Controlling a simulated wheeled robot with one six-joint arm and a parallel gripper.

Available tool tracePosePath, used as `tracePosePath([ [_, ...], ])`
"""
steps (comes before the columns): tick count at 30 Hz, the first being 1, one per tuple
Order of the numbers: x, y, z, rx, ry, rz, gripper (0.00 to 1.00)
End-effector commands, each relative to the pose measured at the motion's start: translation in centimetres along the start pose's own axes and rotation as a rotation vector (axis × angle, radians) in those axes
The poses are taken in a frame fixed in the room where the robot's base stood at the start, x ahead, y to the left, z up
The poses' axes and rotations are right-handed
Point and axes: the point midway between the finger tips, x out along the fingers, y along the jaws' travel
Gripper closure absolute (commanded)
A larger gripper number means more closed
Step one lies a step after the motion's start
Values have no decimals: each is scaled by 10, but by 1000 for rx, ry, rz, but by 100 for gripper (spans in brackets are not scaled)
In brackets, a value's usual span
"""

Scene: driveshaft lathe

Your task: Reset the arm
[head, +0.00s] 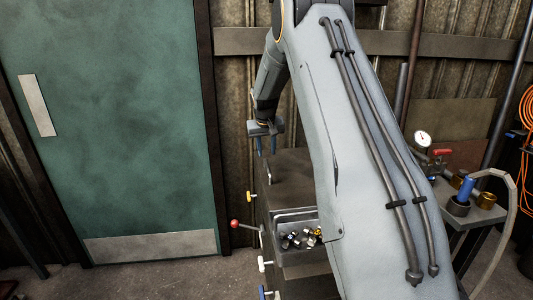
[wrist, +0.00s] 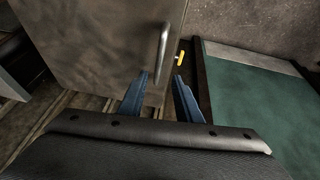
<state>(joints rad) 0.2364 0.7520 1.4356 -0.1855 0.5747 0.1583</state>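My gripper (head: 266,153) hangs fingers down at the end of my arm in the head view, above or beside the back left part of a dark cabinet (head: 300,172). In the wrist view its two blue fingers (wrist: 161,82) stand apart with nothing between them, so it is open and empty. I cannot tell how far the handle is from the fingers.
A tray (head: 304,262) of small metal parts sits at the cabinet's front. Levers with a red knob (head: 235,223) and a yellow knob (head: 250,197) stick out left. A green door (head: 110,120) stands left. A gauge (head: 422,139) and a blue cylinder (head: 466,189) are right.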

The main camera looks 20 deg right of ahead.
Motion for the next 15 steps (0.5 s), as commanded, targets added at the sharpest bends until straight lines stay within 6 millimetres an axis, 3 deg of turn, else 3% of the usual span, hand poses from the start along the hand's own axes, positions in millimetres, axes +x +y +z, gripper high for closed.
tracePosePath([
  [11, 0, 0, 0, 0, 1, 0, 69],
  [15, -11, -9, 14, -13, -12, -10, 69],
])
